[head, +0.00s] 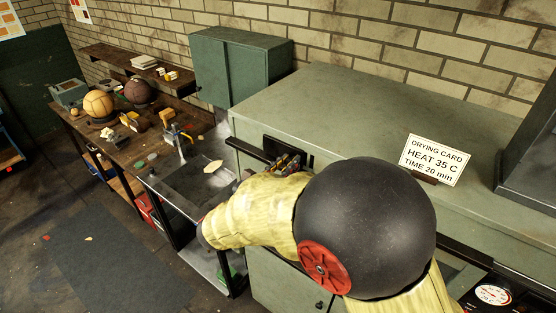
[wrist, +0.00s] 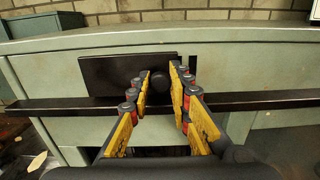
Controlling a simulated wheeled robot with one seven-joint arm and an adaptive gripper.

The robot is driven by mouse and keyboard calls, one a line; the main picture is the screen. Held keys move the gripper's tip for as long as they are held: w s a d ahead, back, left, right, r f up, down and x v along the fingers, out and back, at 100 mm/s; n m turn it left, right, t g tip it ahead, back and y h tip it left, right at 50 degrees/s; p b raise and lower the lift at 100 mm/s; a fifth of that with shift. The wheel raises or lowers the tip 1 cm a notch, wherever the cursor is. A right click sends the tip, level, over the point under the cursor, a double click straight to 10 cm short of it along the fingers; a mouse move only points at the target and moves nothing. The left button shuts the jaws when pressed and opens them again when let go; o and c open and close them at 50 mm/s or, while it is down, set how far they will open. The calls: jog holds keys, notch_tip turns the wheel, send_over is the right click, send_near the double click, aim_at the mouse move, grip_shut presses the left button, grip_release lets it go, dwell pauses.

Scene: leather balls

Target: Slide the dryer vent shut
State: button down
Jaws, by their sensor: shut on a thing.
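The dryer (head: 345,100) is a large grey-green cabinet along the brick wall. Its vent slide, a black plate (wrist: 105,72), lies flat on the front face in the wrist view; part of it also shows in the head view (head: 273,145). A narrow dark slot (wrist: 193,64) shows just right of the plate. A round black knob (wrist: 160,82) stands out near the plate's right end. My gripper (wrist: 160,76) has its yellow-padded fingers on either side of the knob and is shut on it. In the head view my gripper (head: 286,162) is partly hidden by my arm.
A dark rail (wrist: 60,106) crosses the dryer front below the plate. A drying card sign (head: 435,160) stands on the dryer top. Left is a workbench (head: 150,150) with balls and tools; a green cabinet (head: 235,65) is behind it.

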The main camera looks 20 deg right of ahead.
jog(key=s+d, duration=0.1)
jog(key=s, duration=0.1)
jog(key=s+d, duration=0.2)
jog(key=shift+s+d+r, duration=0.1)
jog(key=shift+s+d, duration=0.05)
jog(key=shift+s, duration=0.15)
jog(key=c, duration=1.6)
grip_release()
jog(key=shift+s+d, duration=0.1)
jog(key=shift+c, duration=0.2)
jog(key=shift+s+a, duration=0.15)
jog(key=shift+a, duration=0.2)
jog(key=v, duration=1.1)
jog(key=shift+s+a, duration=0.1)
